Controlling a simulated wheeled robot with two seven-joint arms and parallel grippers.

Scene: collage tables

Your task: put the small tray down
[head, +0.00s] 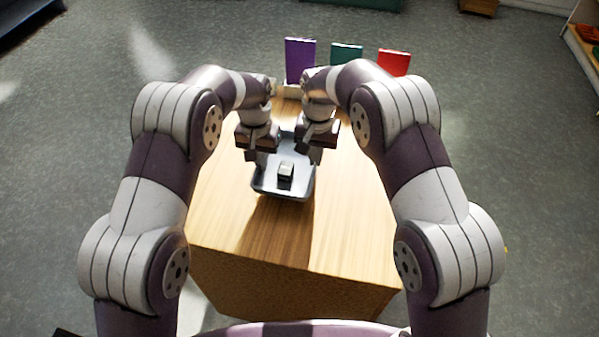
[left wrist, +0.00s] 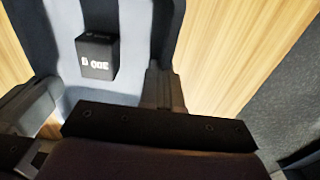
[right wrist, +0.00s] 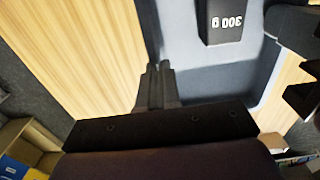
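The small tray (head: 268,188) is grey with raised walls and is over the wooden table, looking level. A dark block (head: 286,170) marked 300 g stands in it; the block also shows in the left wrist view (left wrist: 97,55) and the right wrist view (right wrist: 226,22). My left gripper (head: 254,157) is shut on the tray's left wall, its fingers close together in the left wrist view (left wrist: 162,90). My right gripper (head: 314,156) is shut on the right wall, its fingers together in the right wrist view (right wrist: 160,86). Whether the tray's underside touches the table is hidden.
The wooden table (head: 350,235) is clear in front of the tray and to its right. Purple (head: 300,60), teal (head: 346,53) and red (head: 394,63) upright items stand beyond the far end. A shelf (head: 583,48) stands at the far right.

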